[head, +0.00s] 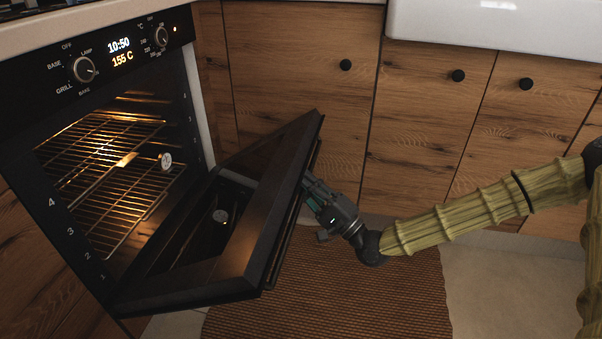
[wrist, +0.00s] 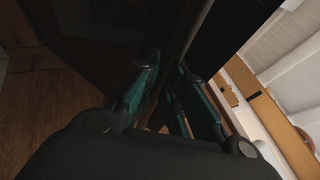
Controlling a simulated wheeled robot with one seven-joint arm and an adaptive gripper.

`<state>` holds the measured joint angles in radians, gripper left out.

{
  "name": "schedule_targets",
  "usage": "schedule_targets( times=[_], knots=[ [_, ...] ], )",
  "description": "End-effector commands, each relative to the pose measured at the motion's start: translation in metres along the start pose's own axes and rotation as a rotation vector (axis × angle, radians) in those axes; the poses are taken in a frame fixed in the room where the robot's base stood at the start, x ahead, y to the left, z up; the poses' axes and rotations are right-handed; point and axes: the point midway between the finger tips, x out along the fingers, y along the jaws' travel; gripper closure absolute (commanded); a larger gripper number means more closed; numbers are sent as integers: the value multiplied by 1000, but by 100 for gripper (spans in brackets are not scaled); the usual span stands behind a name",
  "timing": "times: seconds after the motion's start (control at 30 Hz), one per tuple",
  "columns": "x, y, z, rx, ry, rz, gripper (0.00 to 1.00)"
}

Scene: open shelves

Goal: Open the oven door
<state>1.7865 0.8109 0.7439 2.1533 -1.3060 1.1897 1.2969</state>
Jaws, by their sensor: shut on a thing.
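The oven (head: 105,170) is at the left in the head view, with its inside lit and wire racks showing. Its door (head: 262,225) is hinged at the bottom and tilted well down and outward, partly open. My gripper (head: 308,190) is at the door's outer face near the upper edge, shut on the door handle (head: 290,228). In the wrist view, my gripper's teal fingers (wrist: 160,100) are on both sides of a dark bar, with the dark door beyond. The fingertips are partly hidden by the door edge in the head view.
Wooden cabinets (head: 300,90) with round black knobs stand behind and right of the door. A white sink (head: 490,25) is above them. A brown woven rug (head: 350,290) lies on the floor below the door. Oven knobs and a lit display (head: 120,52) sit above the opening.

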Motion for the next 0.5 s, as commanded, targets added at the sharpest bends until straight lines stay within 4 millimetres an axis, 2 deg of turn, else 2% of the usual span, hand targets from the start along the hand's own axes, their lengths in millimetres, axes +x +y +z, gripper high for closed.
schedule_targets(
  times=[0.03, 0.2, 0.5],
  knots=[
    [-8, 9, -3, 0, -1, 0, 100],
    [-26, 25, -11, 1, -5, 0, 100],
    [-41, 38, -17, 1, -7, -2, 100]
  ],
)
